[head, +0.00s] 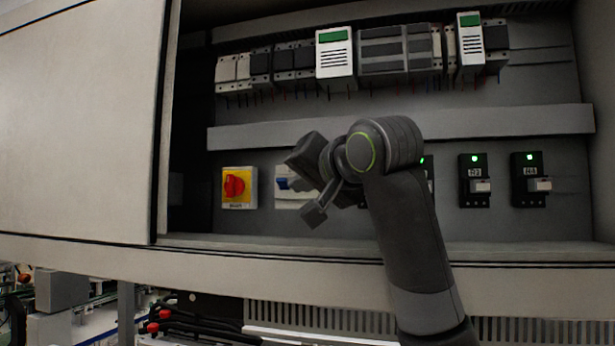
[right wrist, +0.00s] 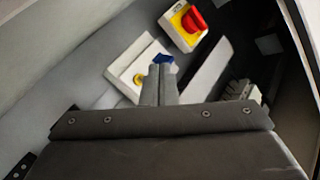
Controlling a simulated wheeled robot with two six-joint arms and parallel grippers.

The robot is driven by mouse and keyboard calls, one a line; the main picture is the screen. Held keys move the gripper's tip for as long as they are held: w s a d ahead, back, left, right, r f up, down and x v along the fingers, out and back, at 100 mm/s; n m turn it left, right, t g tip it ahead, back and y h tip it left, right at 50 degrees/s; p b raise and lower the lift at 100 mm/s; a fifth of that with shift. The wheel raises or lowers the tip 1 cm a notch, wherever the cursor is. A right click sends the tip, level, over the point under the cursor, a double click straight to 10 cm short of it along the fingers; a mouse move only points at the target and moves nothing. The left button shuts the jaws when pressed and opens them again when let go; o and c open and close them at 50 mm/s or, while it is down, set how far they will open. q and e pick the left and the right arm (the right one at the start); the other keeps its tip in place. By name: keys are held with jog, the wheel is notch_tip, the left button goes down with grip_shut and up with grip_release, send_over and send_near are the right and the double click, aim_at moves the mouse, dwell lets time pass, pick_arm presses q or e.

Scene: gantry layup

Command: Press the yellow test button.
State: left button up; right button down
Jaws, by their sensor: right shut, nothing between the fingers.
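The yellow test button (right wrist: 138,79) is a small round button on a white device (right wrist: 140,68) with a blue lever (right wrist: 163,59), in the right wrist view. My right gripper (right wrist: 158,70) is shut and empty. Its fingertips appear in front of the white device, just beside the button and overlapping the lever's edge; I cannot tell whether they touch. In the head view, the white device (head: 287,198) and its blue lever (head: 281,183) show partly behind my right gripper, and the button is hidden. My left gripper is not in view.
A red rotary switch (head: 234,186) on a yellow plate sits left of the white device. Black breakers (head: 474,181) with green lights stand to the right. A grey duct (head: 480,122) runs above, and a cabinet door (head: 80,120) covers the left side.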

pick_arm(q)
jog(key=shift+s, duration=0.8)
pick_arm(e)
jog(key=w, duration=0.1)
jog(key=w+d, duration=0.1)
jog(key=w, duration=0.1)
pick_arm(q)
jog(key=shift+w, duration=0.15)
pick_arm(e)
jog(key=shift+s, duration=0.1)
dwell(0.9)
jog(key=shift+w, duration=0.4)
